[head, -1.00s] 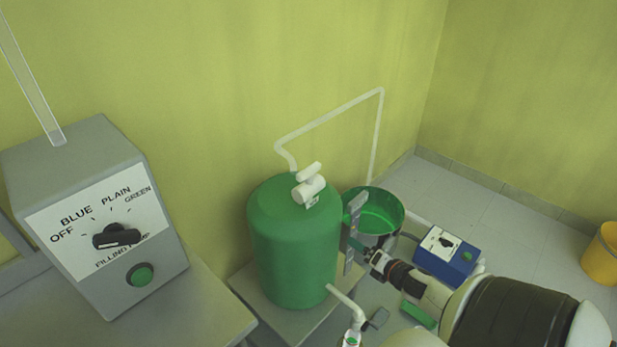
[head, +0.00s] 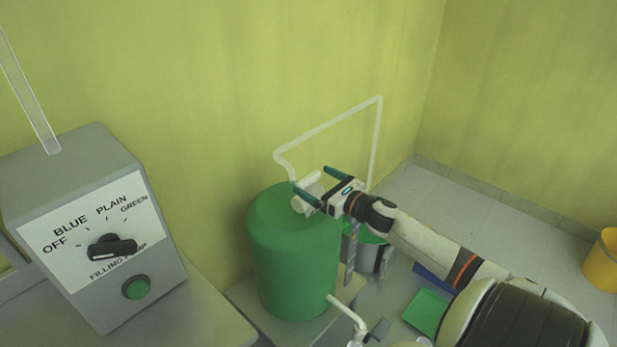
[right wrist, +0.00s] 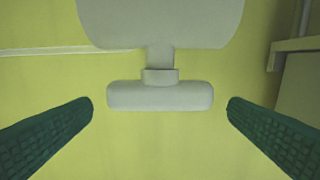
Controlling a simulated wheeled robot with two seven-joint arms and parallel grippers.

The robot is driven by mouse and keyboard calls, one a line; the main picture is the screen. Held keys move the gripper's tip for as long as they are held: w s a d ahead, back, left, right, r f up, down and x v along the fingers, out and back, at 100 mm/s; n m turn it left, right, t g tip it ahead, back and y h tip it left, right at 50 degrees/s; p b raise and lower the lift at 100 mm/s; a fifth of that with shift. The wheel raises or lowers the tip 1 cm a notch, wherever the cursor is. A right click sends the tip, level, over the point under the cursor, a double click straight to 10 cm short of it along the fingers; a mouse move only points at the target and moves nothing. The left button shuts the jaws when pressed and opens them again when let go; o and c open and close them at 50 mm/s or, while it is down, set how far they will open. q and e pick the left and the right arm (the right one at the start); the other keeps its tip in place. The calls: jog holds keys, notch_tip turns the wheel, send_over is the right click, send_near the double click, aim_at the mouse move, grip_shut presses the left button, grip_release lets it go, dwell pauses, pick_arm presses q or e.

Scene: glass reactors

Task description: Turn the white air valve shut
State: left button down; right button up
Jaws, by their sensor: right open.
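The white air valve (head: 307,188) sits on top of the green tank (head: 290,255). In the right wrist view its white bar-shaped handle (right wrist: 160,97) lies crosswise below the wider white body (right wrist: 160,20). My right gripper (head: 310,177) is open, with one green finger on each side of the valve. In the right wrist view the handle lies between the two fingers (right wrist: 160,104), with a gap at each end, so neither finger appears to touch it. My left gripper is not in view.
A white pipe (head: 330,125) rises behind the tank and bends down to the right. A metal pot (head: 375,262) stands under my right arm. A white spout (head: 348,313) leaves the tank low down. A grey control box (head: 100,235) stands left; a yellow bucket (head: 605,258) far right.

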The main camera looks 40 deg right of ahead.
aim_at(312, 179)
jog(key=shift+w+a, duration=0.15)
jog(key=shift+w, duration=1.55)
jog(key=c, duration=1)
